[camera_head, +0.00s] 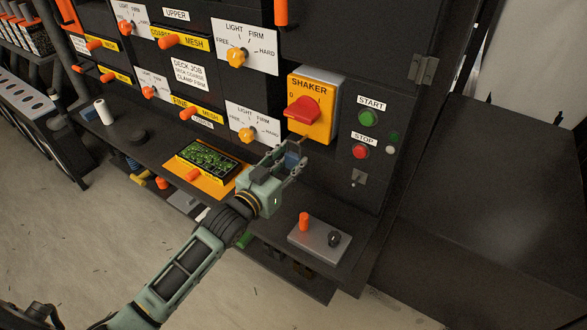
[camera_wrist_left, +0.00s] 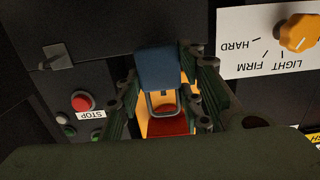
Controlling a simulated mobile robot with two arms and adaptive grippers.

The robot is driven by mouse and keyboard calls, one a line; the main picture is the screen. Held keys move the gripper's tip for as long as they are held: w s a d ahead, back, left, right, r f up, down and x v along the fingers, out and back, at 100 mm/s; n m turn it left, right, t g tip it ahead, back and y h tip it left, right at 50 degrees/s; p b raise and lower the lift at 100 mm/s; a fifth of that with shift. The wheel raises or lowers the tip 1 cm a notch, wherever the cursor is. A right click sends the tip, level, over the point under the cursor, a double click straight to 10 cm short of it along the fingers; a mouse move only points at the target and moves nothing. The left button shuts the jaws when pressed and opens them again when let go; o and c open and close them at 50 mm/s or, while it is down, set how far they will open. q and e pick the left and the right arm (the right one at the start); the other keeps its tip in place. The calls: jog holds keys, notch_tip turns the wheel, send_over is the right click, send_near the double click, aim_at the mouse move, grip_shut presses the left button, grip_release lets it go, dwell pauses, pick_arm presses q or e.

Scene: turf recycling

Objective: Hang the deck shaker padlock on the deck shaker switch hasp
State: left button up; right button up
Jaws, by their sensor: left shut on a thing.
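My left gripper (camera_head: 293,157) is shut on the blue padlock (camera_wrist_left: 162,68), which shows only as a small blue patch in the head view. In the wrist view its metal shackle (camera_wrist_left: 149,105) points toward the switch, in front of the red handle. The shaker switch is a yellow box (camera_head: 325,124) with a red rotary handle (camera_head: 302,110). The gripper is just below the switch in the head view. The red handle (camera_wrist_left: 167,126) is beyond the shackle in the wrist view. I cannot make out the hasp or whether the shackle touches it. My right gripper is out of view.
Right of the switch are the green start button (camera_head: 368,118), red stop button (camera_head: 360,151) and a small metal bracket (camera_head: 357,178). Dials with orange knobs (camera_head: 247,135) are on the left. A yellow tray (camera_head: 222,181) and a grey control plate (camera_head: 321,240) are on the ledge below.

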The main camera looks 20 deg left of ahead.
pick_arm(q)
jog(key=shift+p, duration=0.5)
dwell(0.8)
jog(key=shift+b+x, duration=0.3)
jog(key=shift+x, duration=1.2)
dwell(0.8)
jog(key=shift+w+d+f+b, duration=0.2)
jog(key=shift+w+f+b, duration=0.1)
jog(key=shift+w+f, duration=0.25)
dwell(1.3)
dwell(0.5)
jog(key=o, duration=1.3)
jog(key=shift+f, duration=0.1)
jog(key=v, duration=1.2)
